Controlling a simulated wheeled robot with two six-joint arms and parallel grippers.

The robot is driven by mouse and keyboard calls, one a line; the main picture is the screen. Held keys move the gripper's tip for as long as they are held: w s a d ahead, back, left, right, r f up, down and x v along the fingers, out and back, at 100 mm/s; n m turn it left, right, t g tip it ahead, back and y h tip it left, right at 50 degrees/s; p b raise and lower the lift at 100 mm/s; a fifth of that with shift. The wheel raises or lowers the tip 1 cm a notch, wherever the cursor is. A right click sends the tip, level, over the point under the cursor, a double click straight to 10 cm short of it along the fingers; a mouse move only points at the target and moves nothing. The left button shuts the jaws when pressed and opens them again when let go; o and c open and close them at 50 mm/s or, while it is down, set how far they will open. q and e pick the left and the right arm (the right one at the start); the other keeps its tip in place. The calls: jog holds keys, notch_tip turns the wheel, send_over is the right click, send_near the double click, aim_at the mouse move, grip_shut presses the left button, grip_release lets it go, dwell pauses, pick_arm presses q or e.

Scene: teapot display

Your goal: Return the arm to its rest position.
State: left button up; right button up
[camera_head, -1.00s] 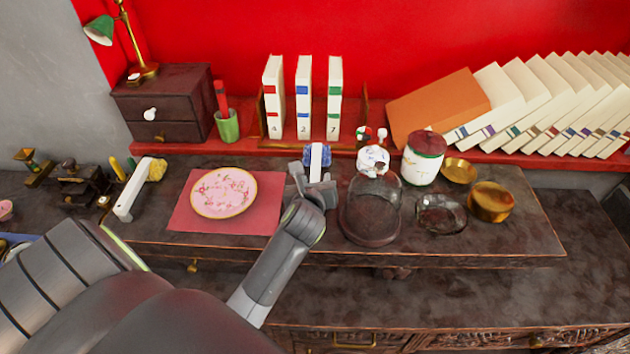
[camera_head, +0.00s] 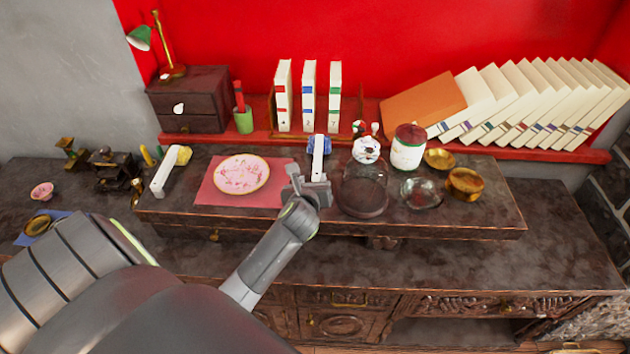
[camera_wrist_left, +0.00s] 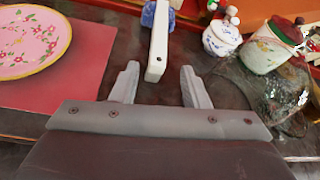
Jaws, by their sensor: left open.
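My left gripper (camera_head: 308,183) is over the front part of the raised dark shelf, between the pink plate and the glass dome. In the left wrist view its two fingers (camera_wrist_left: 156,85) are apart with nothing between them. A white bar-shaped handle (camera_head: 318,158) with a blue end stands just beyond the fingertips; it also shows in the left wrist view (camera_wrist_left: 160,45). My left arm (camera_head: 270,255) reaches in from the lower left across the cabinet. My right gripper is not in view.
A plate (camera_head: 242,174) on a red mat (camera_head: 210,193) lies left of the gripper. A glass dome (camera_head: 364,188), a white lidded jar (camera_head: 407,150) and a brass bowl (camera_head: 464,184) stand to the right. Upright books (camera_head: 308,95) are behind. The cabinet's front right top (camera_head: 480,258) is clear.

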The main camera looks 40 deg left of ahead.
pick_arm(q)
jog(key=shift+s+r, duration=0.1)
jog(key=shift+s, duration=0.05)
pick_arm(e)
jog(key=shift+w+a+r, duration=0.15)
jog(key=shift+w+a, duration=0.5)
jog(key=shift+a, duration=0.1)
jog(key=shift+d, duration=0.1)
